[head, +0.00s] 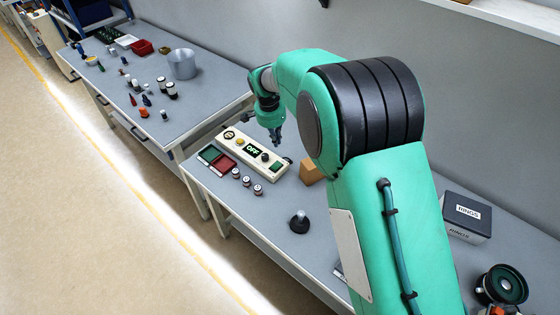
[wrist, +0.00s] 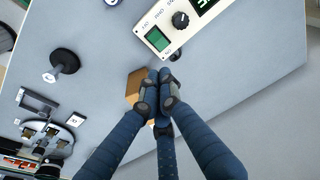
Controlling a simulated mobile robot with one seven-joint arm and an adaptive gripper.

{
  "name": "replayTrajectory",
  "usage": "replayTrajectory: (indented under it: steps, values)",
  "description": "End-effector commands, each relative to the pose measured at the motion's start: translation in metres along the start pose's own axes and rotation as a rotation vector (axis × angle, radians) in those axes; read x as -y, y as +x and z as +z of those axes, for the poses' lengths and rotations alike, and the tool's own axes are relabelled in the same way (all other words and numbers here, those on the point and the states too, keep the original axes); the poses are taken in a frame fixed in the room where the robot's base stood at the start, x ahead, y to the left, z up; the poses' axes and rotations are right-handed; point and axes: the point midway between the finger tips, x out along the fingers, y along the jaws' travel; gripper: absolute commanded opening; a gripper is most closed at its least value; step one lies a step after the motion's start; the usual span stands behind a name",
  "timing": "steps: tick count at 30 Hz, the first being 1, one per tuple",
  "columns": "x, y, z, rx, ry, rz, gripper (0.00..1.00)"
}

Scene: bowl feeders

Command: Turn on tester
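The tester (head: 252,158) is a long cream box on the bench, with a display (head: 252,149) reading OFF. It carries a yellow button (head: 240,141), a dark knob (head: 264,156) and a green square (head: 277,167) at its near end. In the wrist view the tester (wrist: 139,31) is at the top, with the black knob (wrist: 180,20), green square (wrist: 157,39) and part of the lit display. My gripper (head: 277,140) points down above the tester's back side, apart from it. In the wrist view its fingertips (wrist: 157,80) are together, with nothing seen between them.
A tan block (head: 311,172) stands right of the tester, partly behind my fingers in the wrist view (wrist: 133,87). A dark knobbed piece (head: 299,223) stands nearer on the bench.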

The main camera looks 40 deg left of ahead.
Motion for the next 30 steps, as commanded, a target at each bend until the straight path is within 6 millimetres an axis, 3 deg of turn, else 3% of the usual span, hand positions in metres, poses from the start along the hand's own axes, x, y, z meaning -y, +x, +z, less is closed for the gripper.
replayTrajectory:
  steps: [1,23,30]
  values:
    - [0.000,0.006,0.002,-0.005,0.000,-0.001,0.00]
    - [-0.001,-0.003,0.001,-0.036,0.001,-0.001,0.00]
    - [-0.002,0.004,0.001,-0.036,0.001,0.000,0.00]
